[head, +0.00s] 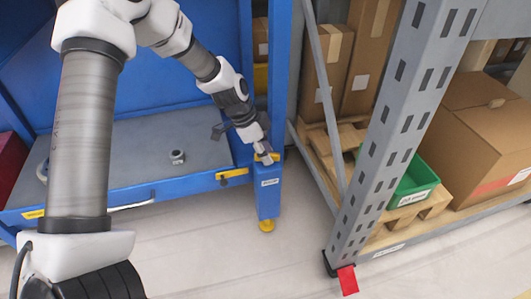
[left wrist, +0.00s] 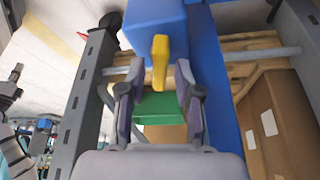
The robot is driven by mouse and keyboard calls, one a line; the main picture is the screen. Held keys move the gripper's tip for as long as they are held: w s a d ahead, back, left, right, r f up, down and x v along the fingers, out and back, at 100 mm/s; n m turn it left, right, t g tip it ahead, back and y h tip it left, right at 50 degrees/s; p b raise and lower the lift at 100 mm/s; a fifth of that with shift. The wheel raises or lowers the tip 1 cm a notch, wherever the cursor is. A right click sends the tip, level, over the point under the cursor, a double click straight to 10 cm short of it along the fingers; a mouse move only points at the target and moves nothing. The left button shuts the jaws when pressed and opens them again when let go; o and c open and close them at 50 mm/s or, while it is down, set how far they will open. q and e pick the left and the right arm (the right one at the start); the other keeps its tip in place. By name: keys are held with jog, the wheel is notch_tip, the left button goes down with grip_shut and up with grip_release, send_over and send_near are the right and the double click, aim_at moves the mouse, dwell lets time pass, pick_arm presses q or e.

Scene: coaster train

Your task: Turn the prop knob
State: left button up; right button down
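The prop knob is a yellow bar-shaped handle (left wrist: 160,62) on the blue post. It also shows as a small yellow piece (head: 275,156) at the top of the post in the head view, partly hidden by my gripper. My left gripper (head: 266,157) is at the knob, pointing down to the right. In the left wrist view the left gripper (left wrist: 160,78) is open, one finger on each side of the yellow bar, with small gaps showing. The blue post (head: 268,195) carries a white label and a yellow foot (head: 267,226). My right gripper is not in view.
A blue cart with a grey deck (head: 125,150) stands left of the post, with a small metal nut-like part (head: 177,157) on it. A grey perforated rack upright (head: 375,150) stands right, with a green bin (head: 413,183) and cardboard boxes (head: 480,130). The floor in front is clear.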

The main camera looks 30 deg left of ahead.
pick_arm(q)
grip_shut()
